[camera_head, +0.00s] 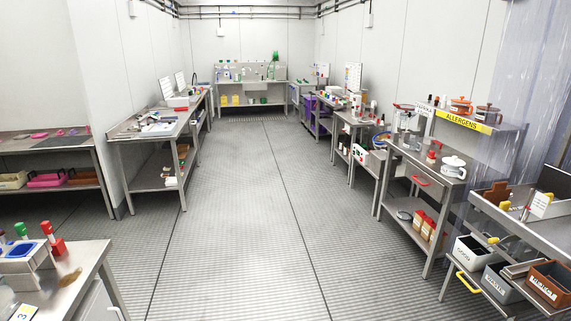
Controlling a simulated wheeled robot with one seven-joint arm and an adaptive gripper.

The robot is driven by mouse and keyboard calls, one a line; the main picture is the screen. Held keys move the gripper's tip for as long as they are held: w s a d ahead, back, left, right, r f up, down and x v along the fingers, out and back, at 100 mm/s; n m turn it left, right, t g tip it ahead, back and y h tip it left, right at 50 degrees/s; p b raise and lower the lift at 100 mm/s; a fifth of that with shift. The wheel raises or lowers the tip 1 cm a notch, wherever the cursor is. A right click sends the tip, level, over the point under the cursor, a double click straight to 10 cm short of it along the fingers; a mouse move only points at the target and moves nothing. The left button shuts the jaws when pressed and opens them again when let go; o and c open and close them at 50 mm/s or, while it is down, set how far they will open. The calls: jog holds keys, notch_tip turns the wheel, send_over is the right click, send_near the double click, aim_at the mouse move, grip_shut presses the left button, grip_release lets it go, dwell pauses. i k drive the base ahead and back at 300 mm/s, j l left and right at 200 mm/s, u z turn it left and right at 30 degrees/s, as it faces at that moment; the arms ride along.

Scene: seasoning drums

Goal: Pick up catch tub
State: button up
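I cannot tell for certain which object is the catch tub. At the lower right, several open tubs stand on the low shelf of the nearest right bench: a white tub (472,253) with a dark inside, a grey-white tub (498,286) and a brown tub (553,283). Each has a label on its front, too small to read surely. On the far left low shelf are a cream tub (12,181), a pink tub (48,181) and a brown tub (84,176). My gripper is not in view.
A wide bare floor aisle (235,200) runs to the back bench (250,87). Steel benches line both sides. A near left table (88,263) carries red- and green-topped items. A yellow allergens sign (463,121) fronts a right shelf. A clear strip curtain (520,70) hangs at right.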

aim_at(410, 144)
jog(key=i+j, duration=0.1)
jog(key=i, duration=0.95)
jog(key=i+j, duration=0.1)
jog(key=i, duration=1)
jog(key=i+l+z, duration=0.45)
jog(key=i, duration=0.35)
jog(key=i+z, duration=0.4)
jog(key=i, duration=0.4)
jog(key=i+j+z, duration=0.25)
jog(key=i+z, duration=0.2)
jog(key=i, duration=0.35)
jog(key=i+z, duration=0.2)
jog(key=i, duration=0.25)
jog(key=i+z, duration=0.25)
jog(key=i, duration=0.15)
jog(key=i+j+z, duration=0.2)
jog(key=i, duration=0.25)
jog(key=i+j+z, duration=0.25)
jog(key=i, duration=0.15)
jog(key=i+l, duration=0.05)
jog(key=l, duration=0.05)
